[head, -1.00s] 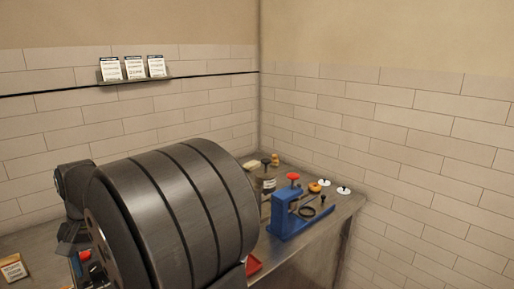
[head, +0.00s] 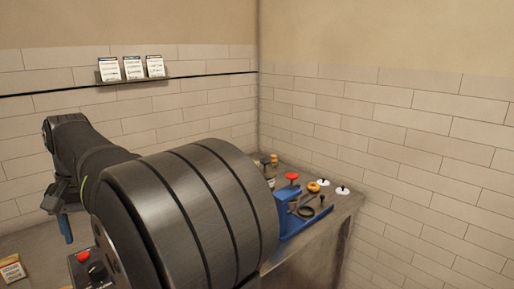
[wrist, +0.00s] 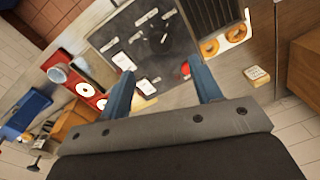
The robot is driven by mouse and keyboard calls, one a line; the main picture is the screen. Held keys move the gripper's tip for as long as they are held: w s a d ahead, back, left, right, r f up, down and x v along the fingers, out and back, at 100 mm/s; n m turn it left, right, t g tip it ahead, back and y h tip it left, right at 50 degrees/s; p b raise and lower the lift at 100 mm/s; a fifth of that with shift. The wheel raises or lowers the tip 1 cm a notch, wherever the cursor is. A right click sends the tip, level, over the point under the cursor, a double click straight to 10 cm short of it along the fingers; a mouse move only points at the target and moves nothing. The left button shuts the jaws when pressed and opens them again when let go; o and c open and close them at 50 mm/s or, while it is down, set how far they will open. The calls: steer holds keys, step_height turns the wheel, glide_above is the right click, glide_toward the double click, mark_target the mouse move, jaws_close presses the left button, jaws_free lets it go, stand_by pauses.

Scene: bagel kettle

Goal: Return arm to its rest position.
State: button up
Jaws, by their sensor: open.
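My gripper (wrist: 162,68) is open and empty in the wrist view, its two blue fingers spread well apart above the work surface. In the head view my gripper (head: 66,228) hangs at the far left with a blue finger pointing down. My dark arm fills the lower middle of the head view and hides much of the counter. The fingers appear clear of the things below.
A blue stand (head: 290,218) is partly hidden behind my arm. A red-topped control box (head: 84,257) and a card (head: 12,270) are at lower left. Ring-shaped bagels (wrist: 208,47) lie in a tray. A card shelf (head: 134,79) hangs on the wall.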

glide_toward(96, 266)
steer(key=f, duration=0.8)
steer(key=shift+s+a+f, duration=0.2)
steer(key=shift+s, duration=0.05)
steer(key=shift+f, duration=0.3)
steer(key=n, duration=0.5)
steer(key=shift+w+n, duration=0.1)
steer(key=shift+n, duration=0.3)
steer(key=n, duration=0.5)
steer(key=shift+a+h, duration=0.1)
steer(key=shift+h, duration=0.3)
steer(key=shift+r+n, duration=0.2)
steer(key=shift+n, duration=0.2)
steer(key=shift+w+r, duration=0.1)
steer(key=shift+r, duration=0.8)
